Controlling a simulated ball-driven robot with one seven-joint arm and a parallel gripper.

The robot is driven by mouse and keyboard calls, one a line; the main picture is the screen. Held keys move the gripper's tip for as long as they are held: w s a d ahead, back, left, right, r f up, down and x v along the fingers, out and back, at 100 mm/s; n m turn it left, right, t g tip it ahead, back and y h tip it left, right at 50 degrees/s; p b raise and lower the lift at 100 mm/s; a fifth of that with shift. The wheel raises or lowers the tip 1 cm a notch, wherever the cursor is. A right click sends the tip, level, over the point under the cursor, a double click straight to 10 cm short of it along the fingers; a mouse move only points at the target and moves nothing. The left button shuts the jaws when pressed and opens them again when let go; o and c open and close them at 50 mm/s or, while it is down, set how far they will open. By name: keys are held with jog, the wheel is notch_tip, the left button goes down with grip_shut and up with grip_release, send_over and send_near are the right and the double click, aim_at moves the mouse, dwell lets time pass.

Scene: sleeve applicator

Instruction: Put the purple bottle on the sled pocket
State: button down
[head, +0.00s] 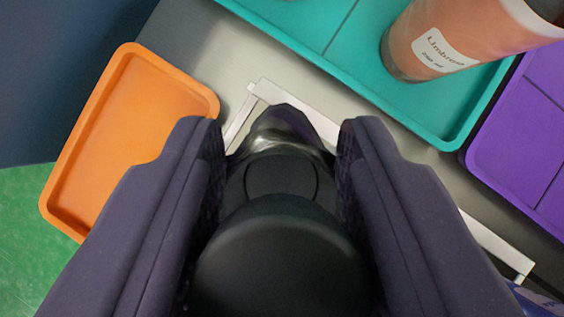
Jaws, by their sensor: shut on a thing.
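My gripper (281,130) is shut on a bottle, the purple bottle (275,180), between its two dark padded fingers. I look down on its large round black cap and dark shoulder. Only a small purplish part shows past the shoulder, and the rest of its body is hidden. A white frame (263,91) on the grey surface runs behind and under the gripper, with a corner at the far side and another end at the lower right. It may be the sled pocket, but my gripper and the bottle cover most of it. I cannot tell whether the bottle touches it.
A teal divided tray (448,139) at the top right holds an orange bottle (440,42) with a white label. A purple tray (530,130) lies at the right edge. An empty orange tray (120,130) lies at the left. Green floor (25,230) shows at the lower left.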

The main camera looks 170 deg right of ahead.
jog(key=shift+f, duration=0.15)
jog(key=c, duration=0.7)
grip_release()
jog(key=shift+w+a, duration=0.1)
jog(key=shift+w, duration=0.05)
jog(key=shift+r, duration=0.25)
jog(key=p+v, duration=0.6)
jog(key=v, duration=0.6)
